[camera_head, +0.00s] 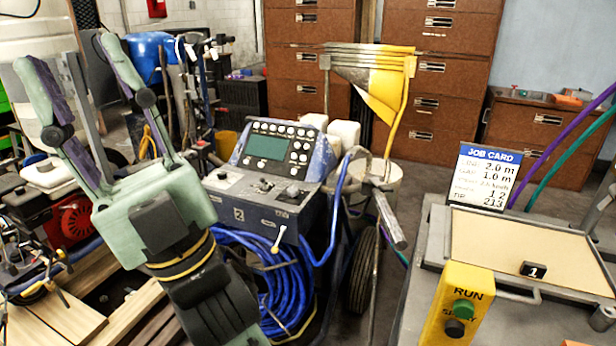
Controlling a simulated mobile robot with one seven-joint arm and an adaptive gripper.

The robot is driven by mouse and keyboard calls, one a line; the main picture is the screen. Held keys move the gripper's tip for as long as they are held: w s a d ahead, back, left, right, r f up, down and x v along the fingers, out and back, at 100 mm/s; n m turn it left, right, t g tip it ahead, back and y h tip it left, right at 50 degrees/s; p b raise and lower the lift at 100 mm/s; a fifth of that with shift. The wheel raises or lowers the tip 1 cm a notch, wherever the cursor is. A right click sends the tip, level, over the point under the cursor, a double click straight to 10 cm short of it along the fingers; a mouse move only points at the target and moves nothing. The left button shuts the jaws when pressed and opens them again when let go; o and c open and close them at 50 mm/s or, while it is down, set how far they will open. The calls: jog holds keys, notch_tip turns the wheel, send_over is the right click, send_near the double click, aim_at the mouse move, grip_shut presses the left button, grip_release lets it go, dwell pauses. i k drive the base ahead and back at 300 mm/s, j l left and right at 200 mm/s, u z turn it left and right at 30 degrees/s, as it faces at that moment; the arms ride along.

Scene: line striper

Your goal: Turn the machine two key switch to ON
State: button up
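The machine marked 2 (239,214) stands in the middle, with a grey-blue console that has a green screen (266,146), several round knobs and a lower control panel. A small pale yellow lever (279,240) sticks out of its front face. I cannot tell for sure which control is the key switch, or its position. My gripper (70,60) is at the left, in front of and to the left of the console. Its two green and purple fingers are spread wide and point up and away from the console. Nothing shows between them that it holds.
A blue hose coil (262,270) hangs below the console. Engine parts (72,222) crowd the left.

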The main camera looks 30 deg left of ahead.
aim_at(293, 191)
jog(key=i+j, duration=0.15)
jog(key=j, duration=0.25)
jog(key=i+j+z, duration=0.1)
jog(key=j, duration=0.35)
jog(key=i+j, duration=0.15)
jog(key=j, duration=0.25)
jog(key=i+j, duration=0.15)
jog(key=j, duration=0.3)
jog(key=i+j+z, duration=0.1)
jog(key=j, duration=0.3)
